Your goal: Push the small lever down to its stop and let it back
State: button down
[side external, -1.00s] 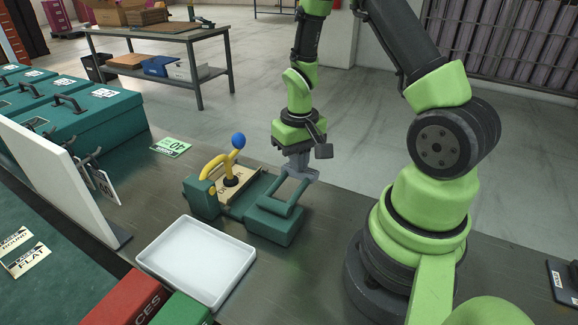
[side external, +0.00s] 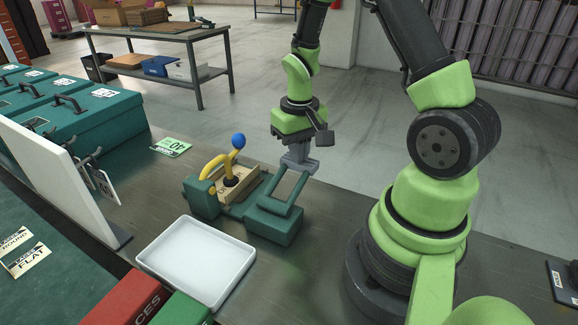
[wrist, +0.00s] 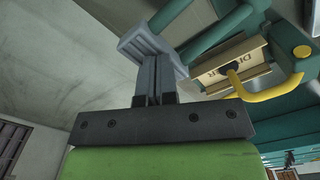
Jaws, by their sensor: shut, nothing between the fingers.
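A dark green fixture (side external: 273,226) on the bench has a green looped lever (side external: 291,192) at its right end, tilted upward. The lever also shows at the top of the wrist view (wrist: 225,32). My gripper (side external: 299,166) is shut with nothing in it and points down at the lever's raised end. Its grey fingertips (wrist: 153,48) overlap the lever in the side view; I cannot tell whether they touch.
A white tray (side external: 197,261) lies in front of the fixture. A white upright panel (side external: 58,181) and green cases (side external: 91,124) stand to the left. A green tag (side external: 171,147) lies behind. Red and green boxes (side external: 128,301) are at the front edge.

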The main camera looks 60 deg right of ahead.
notch_tip(320, 180, up, 8)
jog(key=shift+f, duration=0.15)
dwell(0.5)
jog(key=s+a+r+n+t+y, duration=0.2)
jog(key=s+a+r+t, duration=0.5)
jog(key=a+r, duration=0.6)
jog(key=shift+s+a+r, duration=0.2)
jog(key=shift+s+r, duration=0.2)
jog(key=shift+s, duration=0.8)
